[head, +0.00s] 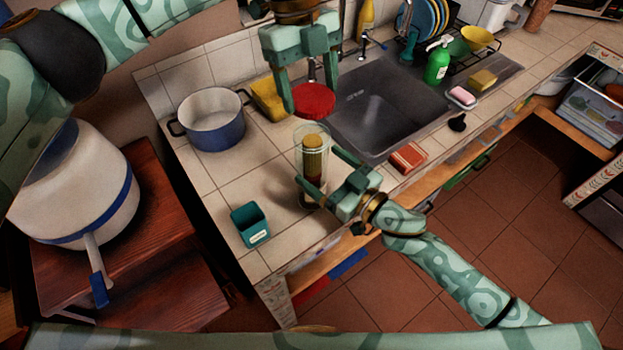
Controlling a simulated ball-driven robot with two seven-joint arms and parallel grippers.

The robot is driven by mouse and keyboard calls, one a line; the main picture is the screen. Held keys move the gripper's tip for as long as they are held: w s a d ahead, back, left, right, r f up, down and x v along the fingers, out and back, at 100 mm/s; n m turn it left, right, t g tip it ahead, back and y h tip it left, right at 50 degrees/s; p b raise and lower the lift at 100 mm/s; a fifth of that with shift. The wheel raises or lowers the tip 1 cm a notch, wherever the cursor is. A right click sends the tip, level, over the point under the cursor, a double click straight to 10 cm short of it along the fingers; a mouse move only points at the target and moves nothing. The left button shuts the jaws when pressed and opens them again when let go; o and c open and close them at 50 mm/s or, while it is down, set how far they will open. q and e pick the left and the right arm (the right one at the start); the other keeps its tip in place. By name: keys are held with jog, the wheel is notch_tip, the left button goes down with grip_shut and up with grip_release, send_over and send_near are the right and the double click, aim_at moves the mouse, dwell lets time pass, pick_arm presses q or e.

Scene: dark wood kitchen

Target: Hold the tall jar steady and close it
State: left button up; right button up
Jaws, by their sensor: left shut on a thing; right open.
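The tall jar (314,166) is clear glass and stands upright on the tiled counter, with brown and yellowish contents inside. My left gripper (308,98) is shut on the red lid (314,101) and holds it above the jar, apart from its rim. My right gripper (322,172) is open, low at the jar, with one finger on the near left side and the other on the right. I cannot tell whether either finger touches the glass.
A blue pot (213,122) stands at the left back, beside a yellow item (267,100).

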jog(key=shift+x, duration=1.75)
jog(key=c, duration=1.5)
pick_arm(q)
jog(key=shift+f, duration=2.45)
jog(key=shift+f, duration=0.85)
jog(key=shift+f, duration=0.55)
